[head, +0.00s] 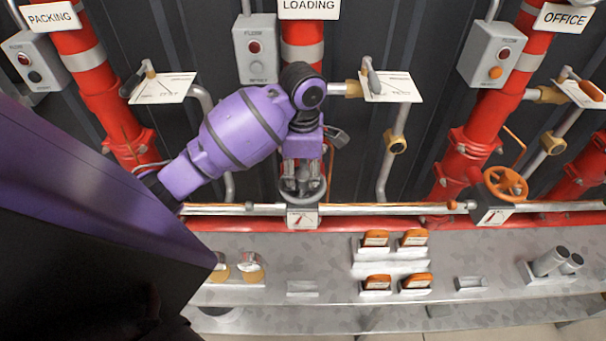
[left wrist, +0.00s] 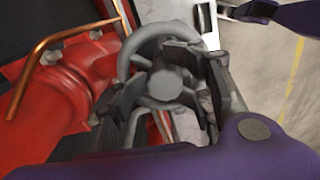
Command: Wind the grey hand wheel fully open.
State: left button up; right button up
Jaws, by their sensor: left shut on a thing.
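The grey hand wheel (head: 312,191) is on the middle red pipe, under the LOADING sign, just above a small gauge plate (head: 303,217). My purple left arm reaches in from the left, and my left gripper (head: 302,172) points down onto the wheel. In the left wrist view the wheel's rim (left wrist: 140,62) and round hub (left wrist: 165,82) show between the dark fingers of my left gripper (left wrist: 163,88), which is shut on the wheel. The fingers and wrist hide part of the rim.
Red pipes with flow boxes (head: 262,48) stand along the dark wall. An orange hand wheel (head: 505,183) is at the right. The grey shelf (head: 330,310) below holds orange-topped blocks (head: 376,238) and cylinders.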

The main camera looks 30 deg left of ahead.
pick_arm(q)
jog(key=o, duration=1.1)
jog(key=shift+f, duration=0.25)
jog(key=o, duration=0.4)
jog(key=shift+f, duration=0.1)
jog(key=shift+c, duration=0.2)
jog(key=shift+r, duration=0.2)
